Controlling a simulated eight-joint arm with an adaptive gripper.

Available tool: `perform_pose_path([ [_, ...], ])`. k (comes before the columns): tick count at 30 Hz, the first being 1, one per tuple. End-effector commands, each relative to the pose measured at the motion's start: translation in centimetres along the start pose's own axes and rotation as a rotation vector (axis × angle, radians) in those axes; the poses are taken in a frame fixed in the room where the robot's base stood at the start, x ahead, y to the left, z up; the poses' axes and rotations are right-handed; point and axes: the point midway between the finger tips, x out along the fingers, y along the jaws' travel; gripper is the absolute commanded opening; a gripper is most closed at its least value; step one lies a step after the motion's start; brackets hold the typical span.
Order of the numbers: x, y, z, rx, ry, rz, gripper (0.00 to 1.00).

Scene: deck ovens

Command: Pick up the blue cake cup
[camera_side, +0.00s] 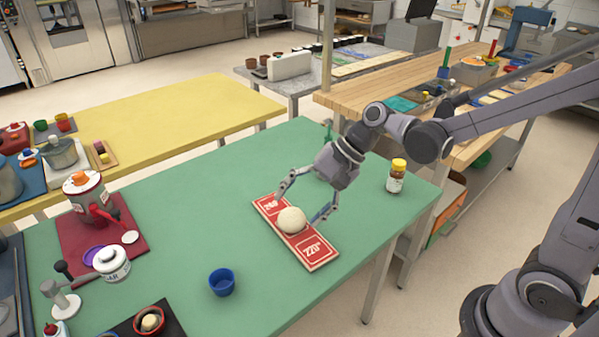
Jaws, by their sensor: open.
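The blue cake cup (222,282) stands upright on the green table (180,215), near its front edge. It looks empty and nothing touches it. My gripper (304,212) is to the right of the cup and farther back, over a red board (318,252) with white temperature numbers. Its two fingers are spread apart on either side of a pale round ball (291,220) that rests on the board. I cannot tell whether the fingers touch the ball.
A jar with a yellow lid (397,177) stands near the table's right edge. A white lidded pot (111,263) and a dark tray with a red bowl (149,320) are left of the cup. The green surface between the cup and the red board is clear.

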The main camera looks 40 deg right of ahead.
Motion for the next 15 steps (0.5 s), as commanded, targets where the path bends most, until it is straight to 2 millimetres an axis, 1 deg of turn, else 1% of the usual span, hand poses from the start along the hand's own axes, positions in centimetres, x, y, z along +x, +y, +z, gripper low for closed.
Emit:
perform_pose_path([
  [1,1.1,-0.6,-0.1,0.065,-0.043,-0.01,0.75],
  [7,5.1,-2.1,0.1,0.324,-0.227,-0.028,0.75],
  [10,7.0,-2.5,0.3,0.445,-0.322,-0.023,0.75],
  [15,9.9,-2.4,0.7,0.634,-0.481,0.006,0.75],
])
